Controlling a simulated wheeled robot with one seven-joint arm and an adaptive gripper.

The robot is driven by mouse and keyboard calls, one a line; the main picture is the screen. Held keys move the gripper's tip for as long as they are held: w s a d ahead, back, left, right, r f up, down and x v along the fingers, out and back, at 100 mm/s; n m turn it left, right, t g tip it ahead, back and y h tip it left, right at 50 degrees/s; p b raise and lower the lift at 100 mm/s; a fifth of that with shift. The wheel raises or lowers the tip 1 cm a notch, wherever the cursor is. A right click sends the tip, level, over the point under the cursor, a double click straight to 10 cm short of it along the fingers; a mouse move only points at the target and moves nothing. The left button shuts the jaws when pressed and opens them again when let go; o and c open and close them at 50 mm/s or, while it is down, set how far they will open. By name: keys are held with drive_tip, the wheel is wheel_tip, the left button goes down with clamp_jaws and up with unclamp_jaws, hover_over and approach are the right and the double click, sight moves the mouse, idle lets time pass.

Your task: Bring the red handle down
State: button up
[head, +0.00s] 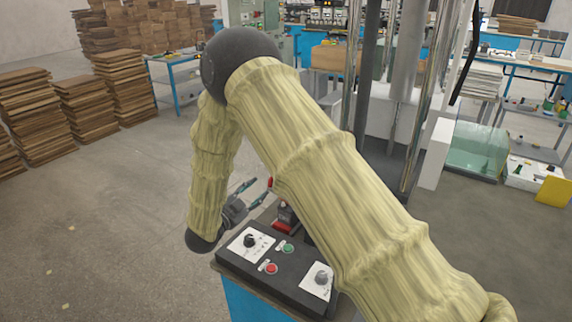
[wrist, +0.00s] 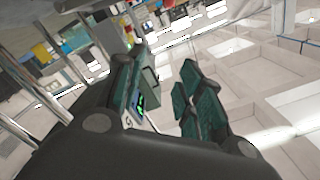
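A small red piece (head: 270,182), perhaps the tip of the red handle, shows just past my gripper's fingertips. More red (head: 281,227) shows lower down, beside a dark part behind the control panel. My arm hides much of this area, so I cannot tell how the red parts join or how the handle is tilted. My gripper (head: 258,191) is open, to the left of the red parts, with its fingers pointing right. I see no contact with the red tip. In the wrist view my gripper (wrist: 167,65) shows two spread fingers with nothing held; no red handle is clear there.
A black control panel (head: 262,262) with knobs, a green button (head: 288,248) and a red button (head: 271,268) lies below my gripper. Metal columns (head: 368,85) stand behind my arm. Stacked boards (head: 125,85) are at the left. The floor at left is free.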

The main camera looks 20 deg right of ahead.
drive_tip(key=w+a+f, duration=0.3)
drive_tip(key=f, duration=0.1)
drive_tip(key=shift+w, duration=0.35)
drive_tip(key=shift+s+d+r+b, duration=0.1)
drive_tip(key=shift+s+r+b, duration=0.1)
drive_tip(key=shift+s+r, duration=0.3)
drive_tip(key=shift+s+d+r+b, duration=0.15)
drive_tip(key=shift+s+r, duration=0.15)
drive_tip(key=shift+s, duration=0.35)
drive_tip(key=c, duration=0.6)
drive_tip(key=shift+w+d+r+b, duration=0.1)
drive_tip(key=shift+w+d+b, duration=0.15)
drive_tip(key=shift+b, duration=0.35)
clamp_jaws()
drive_tip(key=w+d+r+n+y+b, duration=0.25)
drive_tip(key=d+b, duration=0.25)
drive_tip(key=b, duration=0.4)
drive_tip(key=w+d+r+n+y+b, duration=0.1)
drive_tip(key=w+d+r+n+b, duration=0.25)
drive_tip(key=b, duration=0.55)
drive_tip(key=w+d+f+m, duration=0.1)
drive_tip(key=w+d+f, duration=0.5)
drive_tip(key=d, duration=0.1)
drive_tip(key=shift+w+g+p, duration=0.25)
drive_tip(key=shift+g+p, duration=0.05)
drive_tip(key=shift+g, duration=0.1)
